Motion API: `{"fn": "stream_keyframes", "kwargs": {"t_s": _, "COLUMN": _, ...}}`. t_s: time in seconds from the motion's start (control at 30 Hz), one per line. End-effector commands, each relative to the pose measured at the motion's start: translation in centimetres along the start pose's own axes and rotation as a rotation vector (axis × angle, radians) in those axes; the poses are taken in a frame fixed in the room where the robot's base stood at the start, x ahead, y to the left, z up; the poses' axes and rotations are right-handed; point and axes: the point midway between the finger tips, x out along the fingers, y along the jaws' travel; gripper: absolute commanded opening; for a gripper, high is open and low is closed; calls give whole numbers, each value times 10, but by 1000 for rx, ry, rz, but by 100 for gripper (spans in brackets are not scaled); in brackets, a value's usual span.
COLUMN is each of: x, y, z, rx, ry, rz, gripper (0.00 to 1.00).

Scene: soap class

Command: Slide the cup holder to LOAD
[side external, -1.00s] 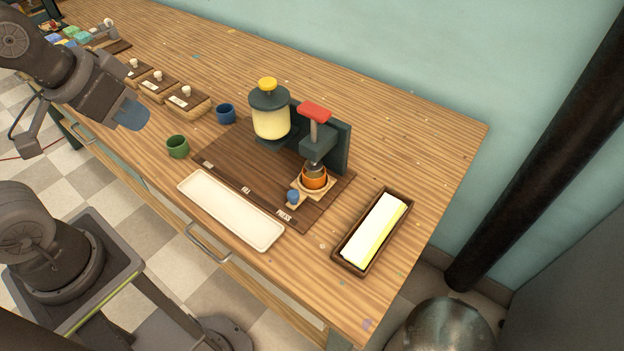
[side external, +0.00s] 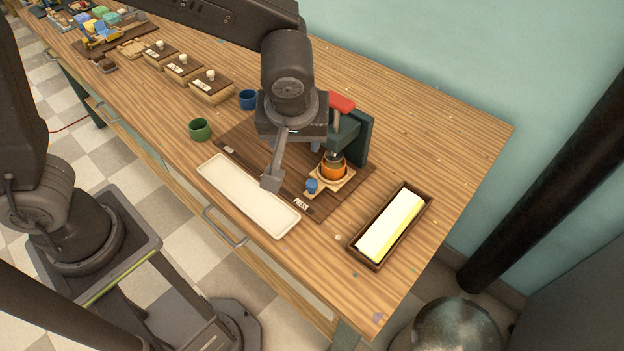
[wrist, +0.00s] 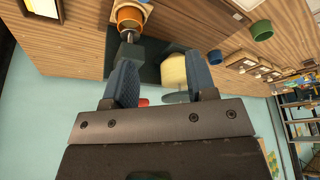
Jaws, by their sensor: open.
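The cup holder (side external: 342,181), a small light wooden plate with a blue knob (side external: 311,186), sits at the PRESS end of the dark brown board (side external: 240,137). An orange cup (side external: 333,170) stands on it under the press head; the cup also shows at the top of the wrist view (wrist: 130,15). A small, unreadable label (side external: 229,150) marks the board's left end. My gripper (wrist: 158,65) is open and empty above the station.
The red-handled press (side external: 342,103) stands behind the holder. A white tray (side external: 248,200) lies in front of the board, and a dark box (side external: 376,246) with a pale block is at right. Green (side external: 200,130) and blue (side external: 247,99) cups and lidded boxes (side external: 211,88) are at left.

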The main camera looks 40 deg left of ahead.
Motion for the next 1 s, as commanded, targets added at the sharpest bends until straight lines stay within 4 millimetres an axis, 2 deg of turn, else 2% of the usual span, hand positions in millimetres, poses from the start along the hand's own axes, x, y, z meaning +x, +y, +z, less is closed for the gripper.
{"fn": "stream_keyframes", "kwargs": {"t_s": 0.03, "x": 9, "y": 11, "z": 10, "rx": -20, "ry": 9, "rz": -13, "gripper": 52}}
{"fn": "stream_keyframes", "kwargs": {"t_s": 0.1, "x": 16, "y": 21, "z": 17, "rx": -53, "ry": 23, "rz": -22, "gripper": 52}}
{"fn": "stream_keyframes", "kwargs": {"t_s": 0.23, "x": 24, "y": 29, "z": 24, "rx": -88, "ry": 37, "rz": -28, "gripper": 52}}
{"fn": "stream_keyframes", "kwargs": {"t_s": 0.43, "x": 44, "y": 29, "z": 24, "rx": -97, "ry": 37, "rz": -33, "gripper": 52}}
{"fn": "stream_keyframes", "kwargs": {"t_s": 0.8, "x": 119, "y": 26, "z": 21, "rx": -96, "ry": 36, "rz": -34, "gripper": 52}}
{"fn": "stream_keyframes", "kwargs": {"t_s": 1.0, "x": 148, "y": 25, "z": 20, "rx": -96, "ry": 37, "rz": -32, "gripper": 52}}
